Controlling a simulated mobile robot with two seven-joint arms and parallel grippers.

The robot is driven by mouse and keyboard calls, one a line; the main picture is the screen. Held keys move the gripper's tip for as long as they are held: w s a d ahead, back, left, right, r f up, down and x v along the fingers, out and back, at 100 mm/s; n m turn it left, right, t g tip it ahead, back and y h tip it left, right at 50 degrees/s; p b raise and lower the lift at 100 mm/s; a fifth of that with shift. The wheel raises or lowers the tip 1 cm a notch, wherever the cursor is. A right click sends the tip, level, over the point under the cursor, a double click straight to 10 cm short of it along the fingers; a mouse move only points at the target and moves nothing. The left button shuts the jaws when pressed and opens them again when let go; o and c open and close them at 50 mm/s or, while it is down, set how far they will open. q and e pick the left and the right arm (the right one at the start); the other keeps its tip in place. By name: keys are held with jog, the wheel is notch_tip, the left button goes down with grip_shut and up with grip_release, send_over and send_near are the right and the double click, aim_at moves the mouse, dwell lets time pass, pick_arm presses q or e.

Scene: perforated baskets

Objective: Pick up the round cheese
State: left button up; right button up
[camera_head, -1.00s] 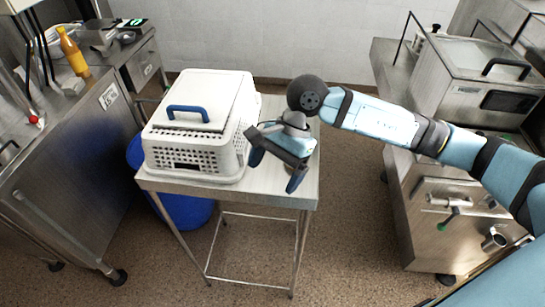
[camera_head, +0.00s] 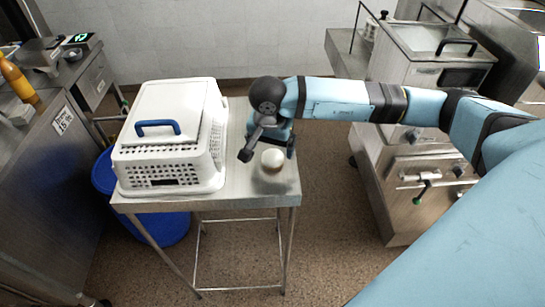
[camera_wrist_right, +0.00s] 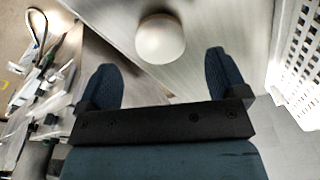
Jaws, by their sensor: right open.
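The round cheese (camera_head: 272,159) is a small white, rounded piece on the steel table (camera_head: 262,189), to the right of the white basket. In the right wrist view the cheese (camera_wrist_right: 160,39) lies beyond the fingertips, roughly midway between them, and touches neither finger. My right gripper (camera_head: 268,154) is open and empty beside the cheese; its two dark fingers also show in the right wrist view (camera_wrist_right: 165,72). My left gripper is not in view.
A white perforated basket (camera_head: 217,152) with a blue-handled lid stands on the table's left part. A blue bin (camera_head: 166,228) is below. Steel counters stand left (camera_head: 38,190) and right (camera_head: 400,225). The table's front right is clear.

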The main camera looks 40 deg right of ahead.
aim_at(272, 155)
jog(key=f, duration=0.1)
jog(key=f+p, duration=0.1)
jog(key=f, duration=0.2)
jog(key=shift+w+d+f+p, duration=0.15)
jog(key=shift+d+f+p, duration=0.05)
jog(key=shift+d+p, duration=0.1)
jog(key=shift+f, duration=0.4)
jog(key=c, duration=1.1)
jog(key=shift+w, duration=0.1)
